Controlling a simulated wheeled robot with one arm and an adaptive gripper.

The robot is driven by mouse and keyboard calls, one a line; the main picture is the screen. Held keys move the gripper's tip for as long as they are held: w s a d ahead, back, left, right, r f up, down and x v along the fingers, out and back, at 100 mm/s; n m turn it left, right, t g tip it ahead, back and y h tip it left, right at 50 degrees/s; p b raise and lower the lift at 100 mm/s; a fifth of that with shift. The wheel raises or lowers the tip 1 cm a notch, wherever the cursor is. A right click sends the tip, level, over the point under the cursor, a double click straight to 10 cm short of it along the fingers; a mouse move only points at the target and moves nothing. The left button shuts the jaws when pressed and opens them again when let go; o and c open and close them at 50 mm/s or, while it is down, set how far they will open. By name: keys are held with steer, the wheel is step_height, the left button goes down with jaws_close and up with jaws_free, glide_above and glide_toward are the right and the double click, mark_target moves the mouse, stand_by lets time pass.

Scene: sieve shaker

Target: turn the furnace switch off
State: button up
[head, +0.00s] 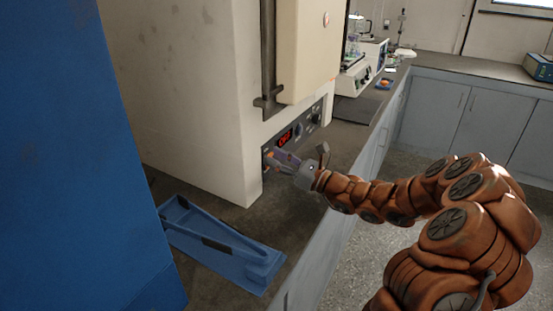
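The furnace (190,90) is a large cream cabinet on the dark counter. Its dark control panel (316,119) runs along the lower front, with a lit red display (285,137) and several knobs to the right of it. A small orange-lit spot at the panel's lower left end may be the furnace switch (269,154). My gripper (280,160) is at this lower left end, right in front of the spot and partly over it. The fingers are small and overlap the panel, so I cannot tell whether they touch the switch or how far apart they are.
A blue tray-like holder (225,245) lies on the counter at the front left. A tall blue surface (75,150) fills the left side. White bench instruments (360,75) stand beyond the furnace. Grey cabinets (485,115) line the back right, with open floor before them.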

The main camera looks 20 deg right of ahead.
steer(key=shift+o, duration=0.5)
steer(key=shift+d, duration=0.1)
steer(key=shift+s+d, duration=0.2)
steer(key=v, duration=1.1)
steer(key=shift+s+f, duration=0.1)
steer(key=shift+f, duration=0.05)
